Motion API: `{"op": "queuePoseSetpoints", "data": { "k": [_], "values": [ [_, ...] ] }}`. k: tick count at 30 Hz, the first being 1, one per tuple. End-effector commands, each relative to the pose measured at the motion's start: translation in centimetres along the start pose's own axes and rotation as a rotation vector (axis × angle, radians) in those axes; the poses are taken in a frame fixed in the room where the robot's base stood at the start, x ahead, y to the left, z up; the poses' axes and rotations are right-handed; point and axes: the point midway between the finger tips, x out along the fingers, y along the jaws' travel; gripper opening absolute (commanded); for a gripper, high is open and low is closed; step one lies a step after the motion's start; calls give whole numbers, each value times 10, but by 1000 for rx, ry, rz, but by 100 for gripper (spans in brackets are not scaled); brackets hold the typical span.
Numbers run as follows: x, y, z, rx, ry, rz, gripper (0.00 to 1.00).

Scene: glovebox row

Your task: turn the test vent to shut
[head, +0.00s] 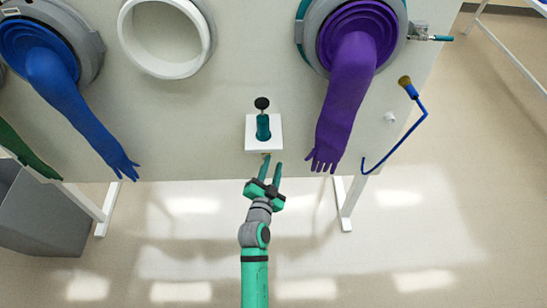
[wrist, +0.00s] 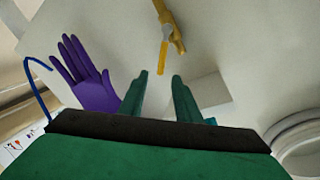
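A yellow tap-like fitting, which I take for the test vent, shows at the top of the wrist view (wrist: 172,28). Its paler lever (wrist: 164,56) points down the picture, toward the gap between my fingers. In the head view it is mostly hidden below a white block (head: 252,146) that carries a teal cylinder (head: 263,127) with a black knob. My gripper (head: 271,168) is just below this block on the panel. In the wrist view the gripper (wrist: 161,82) is open, its two teal fingers apart with nothing between them. The lever appears beyond the fingertips, not touched.
A purple glove (head: 345,105) hangs right of my gripper and a blue glove (head: 75,110) hangs left. A white port ring (head: 128,40) is above left. A blue hooked brush (head: 410,130) hangs at the right panel edge. A grey bin (head: 40,215) stands lower left. The floor around my arm is clear.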

Motion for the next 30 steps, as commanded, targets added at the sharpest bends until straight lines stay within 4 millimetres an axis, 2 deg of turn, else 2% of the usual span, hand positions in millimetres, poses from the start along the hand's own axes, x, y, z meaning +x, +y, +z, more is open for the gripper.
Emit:
{"op": "queuePoseSetpoints", "data": {
  "k": [5,13,17,19,23,27,30],
  "values": [
    [-10,-3,2,0,-3,-4,30],
    [-11,-3,2,-1,-4,-6,30],
    [-15,-1,5,-4,-9,-5,0],
    [-24,2,10,-12,-18,-7,0],
    [-59,14,25,-49,-50,-15,0],
    [-112,29,39,-111,-87,-31,0],
    [-150,40,41,-163,-103,-40,0]
  ]
}}
